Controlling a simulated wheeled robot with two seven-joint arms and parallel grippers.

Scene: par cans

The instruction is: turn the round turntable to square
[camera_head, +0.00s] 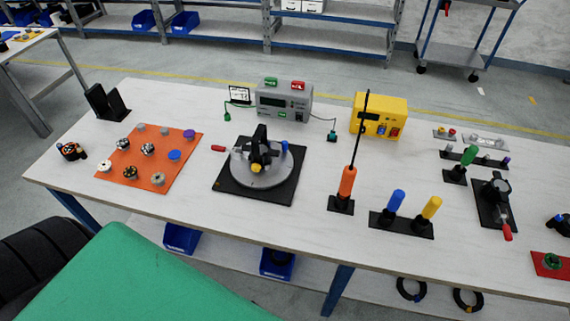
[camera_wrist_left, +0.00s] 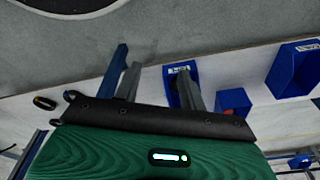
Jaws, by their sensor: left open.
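The round grey turntable (camera_head: 242,172) sits on a black square base plate (camera_head: 232,190) left of the table's middle. A dark upright fixture with a yellow part (camera_head: 257,162) stands on the disc. A red-tipped handle (camera_head: 218,149) points left from the disc, and a blue piece (camera_head: 284,148) stands at its right edge. The exact angle of the disc against its base is hard to tell. My left gripper (camera_wrist_left: 158,68) shows in the left wrist view, with two grey fingers apart and nothing between them, away from the turntable. My right gripper is in neither view.
A grey instrument box (camera_head: 284,103) stands behind the turntable. An orange mat (camera_head: 128,180) with several knobs lies to its left. A tall orange-handled tool (camera_head: 347,184) stands upright to its right. A yellow box (camera_head: 391,105) is at the back.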

